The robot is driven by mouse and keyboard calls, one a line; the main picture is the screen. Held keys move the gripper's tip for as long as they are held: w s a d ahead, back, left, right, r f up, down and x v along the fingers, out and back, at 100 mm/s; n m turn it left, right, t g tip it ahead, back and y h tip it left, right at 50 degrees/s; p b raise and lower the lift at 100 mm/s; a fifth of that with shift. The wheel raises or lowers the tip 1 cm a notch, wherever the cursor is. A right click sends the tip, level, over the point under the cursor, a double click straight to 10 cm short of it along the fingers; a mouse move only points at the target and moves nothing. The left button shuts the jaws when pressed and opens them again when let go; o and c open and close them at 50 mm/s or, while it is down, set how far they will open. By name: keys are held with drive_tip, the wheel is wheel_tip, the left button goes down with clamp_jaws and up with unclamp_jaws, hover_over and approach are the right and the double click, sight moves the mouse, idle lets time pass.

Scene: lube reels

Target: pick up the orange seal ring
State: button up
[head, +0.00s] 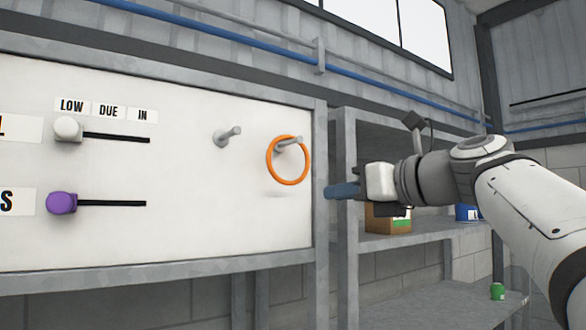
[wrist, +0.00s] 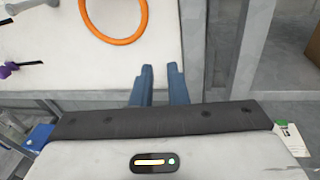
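The orange seal ring (head: 290,183) hangs on a grey peg (head: 289,144) at the right side of a white board. It also shows at the top of the wrist view (wrist: 114,42), where its upper part is cut off. My gripper (head: 328,191) has blue fingers and is just right of the ring, a little lower, and apart from it. In the wrist view, my gripper (wrist: 160,72) shows a gap between its two fingers with nothing in it.
A second, empty peg (head: 228,135) is left of the ring. White (head: 68,129) and purple (head: 62,203) slider knobs sit further left on the board (head: 200,220). Right of the board's grey frame, shelves hold a brown box (head: 385,219), a blue container (head: 467,212) and a green can (head: 498,291).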

sight(309, 163)
wheel_tip(309, 163, up, 5)
drive_tip(key=m+y, duration=0.1)
drive_tip(key=p+x, duration=0.1)
drive_tip(key=x, duration=0.2)
drive_tip(key=p+x, duration=0.2)
drive_tip(key=x, duration=0.2)
drive_tip(key=shift+s+a+r, duration=0.15)
drive_tip(key=shift+s+r, duration=0.05)
drive_tip(key=shift+s, duration=0.05)
drive_tip(key=shift+w+a+f, duration=0.1)
drive_tip(key=shift+w+a, duration=0.1)
drive_tip(key=shift+w, duration=0.05)
drive_tip(key=shift+s, duration=0.1)
drive_tip(key=shift+c, duration=0.2)
clamp_jaws()
